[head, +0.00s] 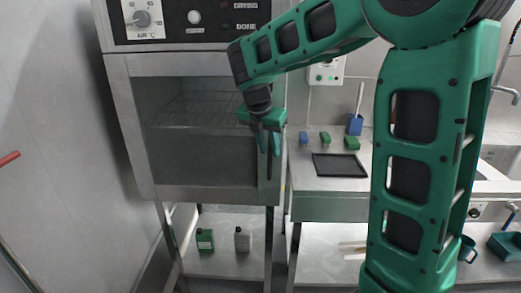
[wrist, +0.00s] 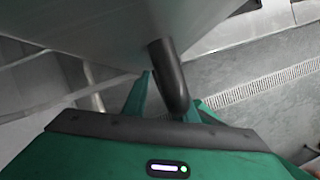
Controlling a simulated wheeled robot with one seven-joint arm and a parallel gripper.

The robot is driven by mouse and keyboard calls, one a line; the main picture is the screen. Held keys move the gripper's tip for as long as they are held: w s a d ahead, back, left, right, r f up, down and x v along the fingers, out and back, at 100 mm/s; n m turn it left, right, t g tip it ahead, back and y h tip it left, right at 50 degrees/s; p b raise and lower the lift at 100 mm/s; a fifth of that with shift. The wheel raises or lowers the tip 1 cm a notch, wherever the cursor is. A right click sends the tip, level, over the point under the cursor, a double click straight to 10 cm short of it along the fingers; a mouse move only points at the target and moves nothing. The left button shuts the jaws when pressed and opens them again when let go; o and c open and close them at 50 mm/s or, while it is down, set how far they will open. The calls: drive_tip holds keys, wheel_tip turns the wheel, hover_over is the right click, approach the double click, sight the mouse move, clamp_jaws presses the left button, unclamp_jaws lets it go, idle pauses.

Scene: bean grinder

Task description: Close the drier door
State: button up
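The drier (head: 120,125) is a grey metal cabinet at the left of the head view. Its front shows a large dark opening or window with a wire rack behind it. I cannot tell from the head view how far the door stands from the frame. My gripper (head: 267,140) points down at the right edge of the drier front. In the wrist view, a dark curved handle (wrist: 168,72) on a pale metal panel reaches between the green fingers of my gripper (wrist: 168,100). The fingers look spread on both sides of the handle; firm contact is not visible.
A control panel (head: 185,20) sits above the drier. A counter to the right holds a black tray (head: 339,165) and small brushes. Bottles (head: 204,240) stand on the shelf below. A wall (head: 45,120) rises at the left. A floor grate (wrist: 262,84) shows in the wrist view.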

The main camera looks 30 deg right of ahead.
drive_tip(key=v, duration=1)
drive_tip(key=shift+a+r, duration=0.15)
drive_tip(key=shift+r, duration=0.15)
drive_tip(key=shift+s, duration=0.1)
